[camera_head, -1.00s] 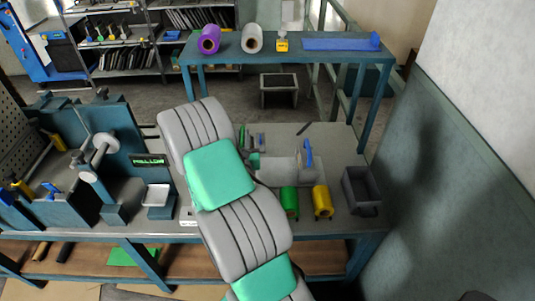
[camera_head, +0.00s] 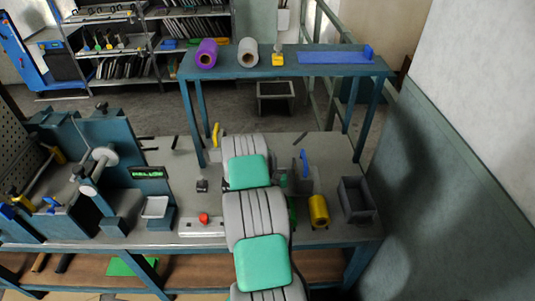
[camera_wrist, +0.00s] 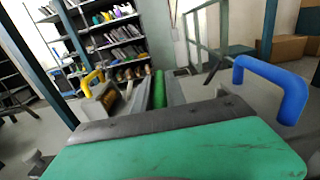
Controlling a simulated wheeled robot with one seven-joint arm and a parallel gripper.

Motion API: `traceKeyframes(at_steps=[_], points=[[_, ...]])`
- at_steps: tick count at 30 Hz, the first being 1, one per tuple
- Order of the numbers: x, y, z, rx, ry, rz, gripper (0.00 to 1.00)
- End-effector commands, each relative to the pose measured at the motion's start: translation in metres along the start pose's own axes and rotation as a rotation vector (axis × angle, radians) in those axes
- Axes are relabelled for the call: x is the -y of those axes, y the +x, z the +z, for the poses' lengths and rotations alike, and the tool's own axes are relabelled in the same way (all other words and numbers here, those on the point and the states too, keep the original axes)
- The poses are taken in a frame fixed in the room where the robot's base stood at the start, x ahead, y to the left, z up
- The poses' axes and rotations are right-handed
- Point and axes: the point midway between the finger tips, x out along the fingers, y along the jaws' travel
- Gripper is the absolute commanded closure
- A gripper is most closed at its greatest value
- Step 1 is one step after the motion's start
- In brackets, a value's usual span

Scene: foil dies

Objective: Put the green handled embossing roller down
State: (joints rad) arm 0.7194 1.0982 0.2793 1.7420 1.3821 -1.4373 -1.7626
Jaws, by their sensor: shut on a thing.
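In the wrist view my gripper (camera_wrist: 158,92) is shut on the green handled embossing roller (camera_wrist: 158,86). Only a green strip of it shows between the two grey fingers; its lower part is hidden. I cannot tell whether the roller touches the bench (camera_head: 190,158). A yellow handle (camera_wrist: 92,78) stands to the left of the fingers and a blue handle (camera_wrist: 280,88) to the right.
The yellow handle (camera_head: 215,132) and blue handle (camera_head: 305,163) also show on the bench. A red button (camera_head: 204,218) is at the front. Bench left of my arm has free room.

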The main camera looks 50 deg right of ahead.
Motion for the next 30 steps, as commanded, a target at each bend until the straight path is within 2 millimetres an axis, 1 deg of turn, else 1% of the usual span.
traceKeyframes(at_steps=[1, 8, 11, 12, 19, 20, 26, 28, 30], points=[[-0.0007, 0.0025, 0.0007, 0.009, -0.001, 0.001, 1.0], [-0.0008, 0.0025, 0.0012, 0.01, -0.001, 0.001, 1.0], [-0.0009, 0.0024, -0.002, 0.009, -0.001, 0.001, 1.0], [-0.0005, 0.0009, -0.0044, 0.004, 0.0, 0.0, 0.82], [-0.0006, 0.0008, -0.0038, 0.003, 0.0, 0.0, 0.63], [-0.0005, 0.0008, -0.0038, 0.003, 0.0, 0.0, 0.62], [-0.0005, 0.0008, -0.0034, 0.004, 0.0, 0.0, 0.62], [-0.0005, 0.0009, 0.0003, 0.004, 0.0, 0.0, 0.62], [-0.0007, -0.0008, -0.0028, 0.004, 0.0, 0.0, 0.62]])
